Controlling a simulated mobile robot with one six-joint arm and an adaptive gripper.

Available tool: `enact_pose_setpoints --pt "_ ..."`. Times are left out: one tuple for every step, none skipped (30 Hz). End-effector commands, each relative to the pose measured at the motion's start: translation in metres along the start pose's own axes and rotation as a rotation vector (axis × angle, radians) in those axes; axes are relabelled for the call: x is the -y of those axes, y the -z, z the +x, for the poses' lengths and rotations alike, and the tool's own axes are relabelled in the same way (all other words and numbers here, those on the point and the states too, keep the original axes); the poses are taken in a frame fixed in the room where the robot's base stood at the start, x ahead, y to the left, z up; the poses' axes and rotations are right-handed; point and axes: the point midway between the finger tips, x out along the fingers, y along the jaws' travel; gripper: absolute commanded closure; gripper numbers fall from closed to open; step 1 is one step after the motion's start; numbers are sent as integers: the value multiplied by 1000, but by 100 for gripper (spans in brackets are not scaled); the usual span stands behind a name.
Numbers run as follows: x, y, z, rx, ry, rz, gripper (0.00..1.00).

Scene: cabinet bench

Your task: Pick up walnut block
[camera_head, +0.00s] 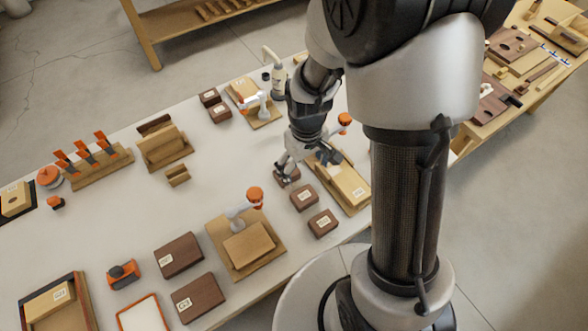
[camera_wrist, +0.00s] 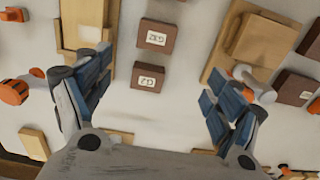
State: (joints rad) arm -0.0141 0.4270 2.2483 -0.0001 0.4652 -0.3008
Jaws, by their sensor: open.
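The walnut blocks are small, dark brown and labelled. In the head view, one walnut block (camera_head: 290,178) lies directly under my gripper (camera_head: 287,166) and is partly covered by it. Two more, a middle block (camera_head: 304,197) and a nearer block (camera_head: 322,223), lie in a row towards me. In the wrist view, two labelled dark blocks, one lower (camera_wrist: 148,77) and one upper (camera_wrist: 156,35), lie between and above the open fingers of my gripper (camera_wrist: 155,90). Nothing is held. The palm hides the area below. Which block is meant cannot be told.
A light wooden fixture (camera_head: 352,190) stands close right of the row. A clamp board with a pale block (camera_head: 247,246) stands to the left. Larger dark blocks (camera_head: 179,255) lie farther left. Bare white tabletop (camera_head: 225,165) is left of my gripper.

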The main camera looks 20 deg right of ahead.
Motion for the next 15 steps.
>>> enact_pose_setpoints --pt "0 -1 9 4 1 0 15" --pt "0 -1 15 5 2 0 15" --pt "0 -1 23 5 1 0 15" --pt "0 -2 30 6 2 0 15" --pt "0 -2 37 7 2 0 15" --pt "0 -2 46 6 2 0 15" --pt "0 -2 53 7 2 0 15" --pt "0 -2 59 5 2 0 15" --pt "0 -2 68 7 2 0 15" --pt "0 -2 74 5 2 1 15" --pt "0 -2 81 6 2 1 15" --pt "0 -2 89 5 2 1 15" --pt "0 -1 94 4 1 1 15" --pt "0 -2 99 5 2 1 15" --pt "0 -1 105 4 1 1 15"
